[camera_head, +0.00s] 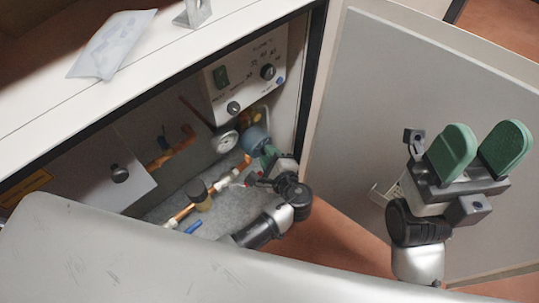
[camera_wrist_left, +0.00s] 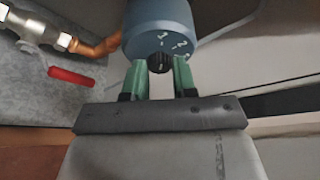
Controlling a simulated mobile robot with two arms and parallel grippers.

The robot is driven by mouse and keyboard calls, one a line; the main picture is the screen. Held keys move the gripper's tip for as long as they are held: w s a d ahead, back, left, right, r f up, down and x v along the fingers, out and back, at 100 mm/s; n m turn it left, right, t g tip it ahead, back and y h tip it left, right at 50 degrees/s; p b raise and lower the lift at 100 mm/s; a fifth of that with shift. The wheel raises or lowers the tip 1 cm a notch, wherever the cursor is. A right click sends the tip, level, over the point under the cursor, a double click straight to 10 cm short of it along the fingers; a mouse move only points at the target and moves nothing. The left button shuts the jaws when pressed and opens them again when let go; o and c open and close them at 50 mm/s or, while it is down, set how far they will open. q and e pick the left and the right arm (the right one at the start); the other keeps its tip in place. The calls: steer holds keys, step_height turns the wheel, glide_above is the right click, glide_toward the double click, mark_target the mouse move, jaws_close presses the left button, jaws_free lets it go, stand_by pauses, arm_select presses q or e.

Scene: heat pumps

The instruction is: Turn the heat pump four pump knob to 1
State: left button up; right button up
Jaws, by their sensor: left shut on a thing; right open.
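The blue-grey pump (camera_head: 254,139) sits inside the open heat pump cabinet; its round body also fills the top of the left wrist view (camera_wrist_left: 158,20). A small black ribbed knob (camera_wrist_left: 160,62) with a pale mark is on its face, with white numerals beside it. My left gripper (camera_head: 269,158) reaches into the cabinet at the pump. In the left wrist view its green fingers (camera_wrist_left: 160,70) are shut on the knob, one on each side. The knob is hidden in the head view. My right gripper (camera_head: 478,150) is open and empty in front of the cabinet door.
The open door (camera_head: 400,80) stands to the right. A control panel (camera_head: 245,80) with knobs is above the pump, beside a gauge (camera_head: 225,142). Copper pipes and a red-handled valve (camera_wrist_left: 70,77) are left of the pump. A plastic bag (camera_head: 112,45) lies on top.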

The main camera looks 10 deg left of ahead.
arm_select(q)
steer(key=shift+a, duration=0.15)
steer(key=o, duration=0.9)
steer(key=shift+o, duration=0.2)
steer(key=p+v, duration=0.3)
steer(key=v, duration=0.7)
steer(key=shift+s+d+p, duration=0.3)
